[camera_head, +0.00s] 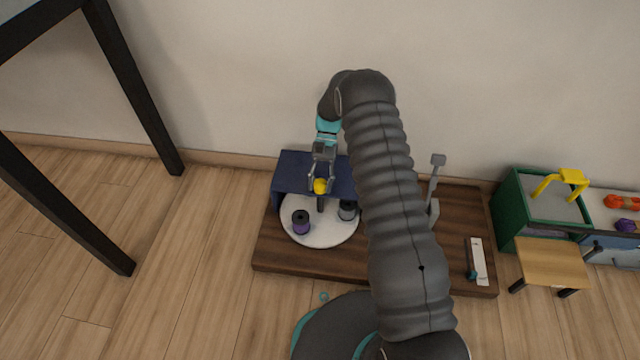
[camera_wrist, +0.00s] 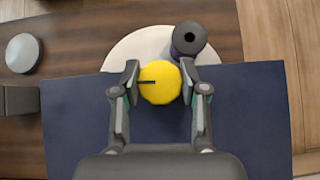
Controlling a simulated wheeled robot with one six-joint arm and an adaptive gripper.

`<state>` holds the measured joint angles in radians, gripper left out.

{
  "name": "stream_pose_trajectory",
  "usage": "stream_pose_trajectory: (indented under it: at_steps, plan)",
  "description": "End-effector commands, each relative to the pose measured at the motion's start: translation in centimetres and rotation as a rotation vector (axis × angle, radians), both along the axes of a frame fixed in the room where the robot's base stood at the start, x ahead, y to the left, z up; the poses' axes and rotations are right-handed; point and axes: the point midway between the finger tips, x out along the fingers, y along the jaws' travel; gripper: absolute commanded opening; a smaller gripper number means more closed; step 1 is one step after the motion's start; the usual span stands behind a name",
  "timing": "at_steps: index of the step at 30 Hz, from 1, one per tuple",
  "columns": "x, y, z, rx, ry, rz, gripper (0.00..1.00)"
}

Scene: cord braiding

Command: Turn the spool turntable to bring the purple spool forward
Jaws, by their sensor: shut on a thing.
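The white round turntable (camera_head: 322,236) sits on a brown wooden board, and part of it shows in the wrist view (camera_wrist: 130,50). The purple spool (camera_head: 301,222) stands at its front left; in the wrist view the spool (camera_wrist: 189,40) shows a dark top with a purple edge. A grey spool (camera_head: 347,211) stands at the turntable's right. My gripper (camera_head: 319,184) is shut on a yellow knob (camera_head: 320,187) above the turntable's back. In the wrist view the knob (camera_wrist: 160,83) sits between both fingertips and has a dark line on top.
A dark blue panel (camera_head: 295,172) covers the turntable's back part. The wooden board (camera_head: 310,262) also carries a grey upright lever (camera_head: 435,175) and a white strip (camera_head: 480,262) at right. A green box (camera_head: 508,205) and small wooden table (camera_head: 552,262) stand further right.

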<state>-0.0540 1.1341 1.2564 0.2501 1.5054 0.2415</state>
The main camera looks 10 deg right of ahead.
Motion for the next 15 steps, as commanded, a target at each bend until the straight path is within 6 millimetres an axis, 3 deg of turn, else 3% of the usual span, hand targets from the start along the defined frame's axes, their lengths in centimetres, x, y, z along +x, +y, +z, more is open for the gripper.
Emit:
stream_pose_trajectory:
  at_steps: [15]
  plan:
    - [-0.13, 0.26, -0.04, 0.003, 0.003, 0.260, 0.00]
